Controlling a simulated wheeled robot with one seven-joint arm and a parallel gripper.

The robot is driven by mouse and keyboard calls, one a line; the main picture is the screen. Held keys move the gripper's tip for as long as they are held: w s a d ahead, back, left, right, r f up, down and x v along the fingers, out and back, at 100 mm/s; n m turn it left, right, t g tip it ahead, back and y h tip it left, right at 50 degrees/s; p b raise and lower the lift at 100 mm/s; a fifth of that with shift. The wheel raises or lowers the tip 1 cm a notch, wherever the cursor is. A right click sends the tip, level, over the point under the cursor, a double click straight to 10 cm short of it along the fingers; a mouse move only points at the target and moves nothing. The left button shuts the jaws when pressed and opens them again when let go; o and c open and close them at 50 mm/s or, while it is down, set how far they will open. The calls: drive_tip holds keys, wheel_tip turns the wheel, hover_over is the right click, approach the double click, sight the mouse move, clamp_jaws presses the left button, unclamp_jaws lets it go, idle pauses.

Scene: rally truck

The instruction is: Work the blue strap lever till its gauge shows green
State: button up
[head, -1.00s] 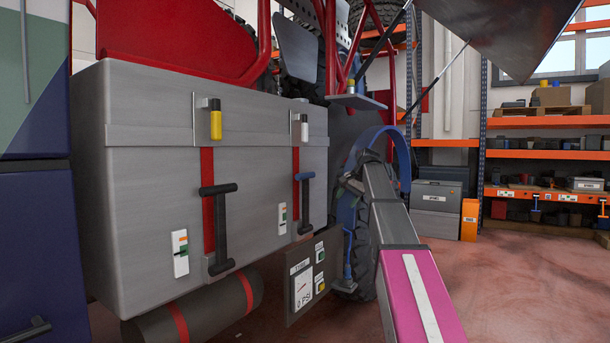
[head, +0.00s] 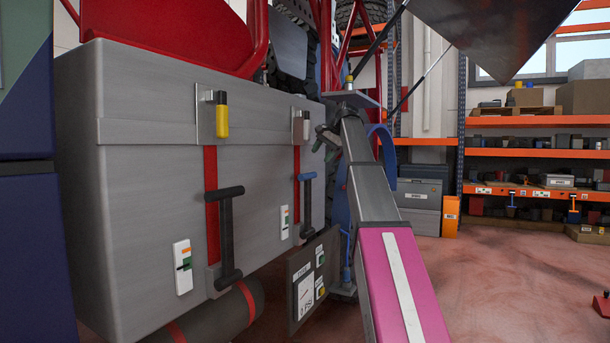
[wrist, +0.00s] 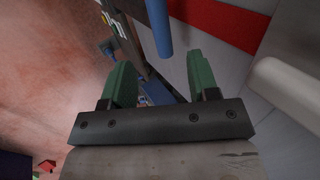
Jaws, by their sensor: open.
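The blue strap lever (head: 306,178) has a blue grip on a dark arm and stands out from a red strap on the grey box front. Its small white gauge (head: 284,222) is just left of the lever's lower part. It has coloured marks, too small to read. My gripper (head: 324,138) is up and right of the blue grip, apart from it. In the wrist view my gripper (wrist: 160,82) is open, with green fingers and nothing between them. The blue grip (wrist: 158,28) shows just beyond the fingertips, roughly in line with the gap.
A black-handled lever (head: 228,235) with its own white gauge (head: 183,267) is on the left red strap. A yellow-handled latch (head: 222,122) sits above it. A dark panel (head: 312,282) with a PSI display is below the blue lever.

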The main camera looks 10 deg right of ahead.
sight(310, 174)
drive_tip(key=x, duration=0.9)
drive_tip(key=shift+w+a+f, duration=0.1)
drive_tip(key=shift+a+f, duration=0.05)
drive_tip(key=shift+f, duration=0.25)
clamp_jaws()
drive_tip(key=shift+s+d+f, duration=0.1)
drive_tip(key=shift+s+d, duration=0.4)
drive_tip(key=shift+d, duration=0.1)
drive_tip(key=s+d+f+t+y, duration=0.2)
drive_tip(key=s+d+f+y, duration=0.1)
drive_tip(key=d, duration=0.4)
drive_tip(key=s+d+f+t+y, duration=0.3)
drive_tip(key=s+d+f, duration=0.3)
drive_tip(key=s+d, duration=0.1)
drive_tip(key=shift+f+y, duration=0.3)
drive_tip(key=shift+y, duration=0.1)
